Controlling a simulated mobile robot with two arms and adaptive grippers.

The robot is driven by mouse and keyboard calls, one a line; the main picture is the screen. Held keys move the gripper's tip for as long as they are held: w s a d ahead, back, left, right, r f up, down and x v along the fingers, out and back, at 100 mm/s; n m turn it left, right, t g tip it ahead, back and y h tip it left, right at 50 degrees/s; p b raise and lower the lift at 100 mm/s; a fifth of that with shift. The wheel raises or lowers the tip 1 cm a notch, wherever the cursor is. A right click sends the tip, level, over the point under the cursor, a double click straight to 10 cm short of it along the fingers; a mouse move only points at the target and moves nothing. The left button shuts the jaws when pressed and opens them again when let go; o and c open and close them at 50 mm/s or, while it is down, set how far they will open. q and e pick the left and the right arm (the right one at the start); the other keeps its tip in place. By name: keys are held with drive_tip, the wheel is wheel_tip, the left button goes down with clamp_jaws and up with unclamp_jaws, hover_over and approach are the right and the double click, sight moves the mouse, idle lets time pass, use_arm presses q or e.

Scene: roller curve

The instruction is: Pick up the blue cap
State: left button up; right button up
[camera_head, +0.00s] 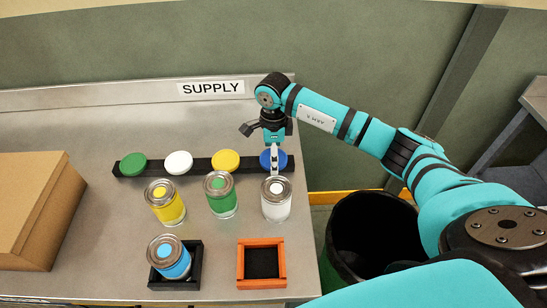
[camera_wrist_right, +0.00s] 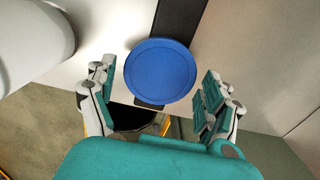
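The blue cap (camera_head: 268,158) lies at the right end of a black rail, partly hidden behind my right gripper (camera_head: 275,160) in the head view. In the right wrist view the blue cap (camera_wrist_right: 160,70) is a flat round disc between the two spread fingers of my right gripper (camera_wrist_right: 157,97). The fingers stand apart on either side of it, and I see a gap at both sides. Whether the fingertips are level with the cap cannot be told. My left gripper is not in view.
The black rail (camera_head: 203,165) also bears green (camera_head: 133,163), white (camera_head: 179,162) and yellow (camera_head: 226,160) caps. Yellow (camera_head: 166,206), green (camera_head: 221,200) and white (camera_head: 276,204) cans stand before it. A blue can (camera_head: 169,258) sits in a black tray; an orange tray (camera_head: 247,282) and cardboard box (camera_head: 30,210) are nearby.

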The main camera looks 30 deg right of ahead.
drive_tip(key=c, duration=0.4)
drive_tip(key=shift+r, duration=0.1)
